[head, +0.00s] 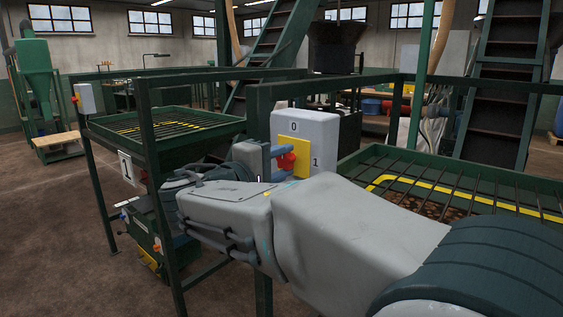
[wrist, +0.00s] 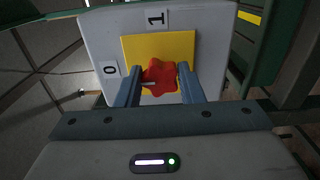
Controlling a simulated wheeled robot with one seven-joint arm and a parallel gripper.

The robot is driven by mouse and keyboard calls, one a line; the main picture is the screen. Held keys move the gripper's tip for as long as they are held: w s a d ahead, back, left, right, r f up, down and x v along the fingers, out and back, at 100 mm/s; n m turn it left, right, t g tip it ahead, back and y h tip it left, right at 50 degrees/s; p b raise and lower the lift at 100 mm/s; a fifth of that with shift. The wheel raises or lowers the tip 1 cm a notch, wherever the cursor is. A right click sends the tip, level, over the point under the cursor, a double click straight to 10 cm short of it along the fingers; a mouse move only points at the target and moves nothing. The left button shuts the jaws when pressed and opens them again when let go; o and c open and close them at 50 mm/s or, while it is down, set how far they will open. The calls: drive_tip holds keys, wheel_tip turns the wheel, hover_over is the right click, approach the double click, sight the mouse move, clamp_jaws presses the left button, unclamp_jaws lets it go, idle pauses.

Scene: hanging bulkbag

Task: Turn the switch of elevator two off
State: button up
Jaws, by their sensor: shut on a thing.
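A grey-white switch box (head: 318,132) stands on the green frame in front of me, with a yellow plate (head: 294,152) and a red knob (head: 286,161). The label 0 is at its top and 1 at its right in the head view. In the wrist view the red knob (wrist: 160,76) sits between the two blue fingers of my gripper (wrist: 160,86), which is shut on it. A small grey mark on the knob points left, roughly to the side of the 0 label (wrist: 110,71). No plate with a 2 is visible.
A second small switch box (head: 86,98) with a red knob is on the frame at the left, above a plate marked 1 (head: 126,167). Green grated hoppers lie left (head: 180,112) and right (head: 482,172) of the box. Green posts stand close to my arm.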

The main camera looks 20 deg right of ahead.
drive_tip(key=o, duration=1)
drive_tip(key=v, duration=1.4)
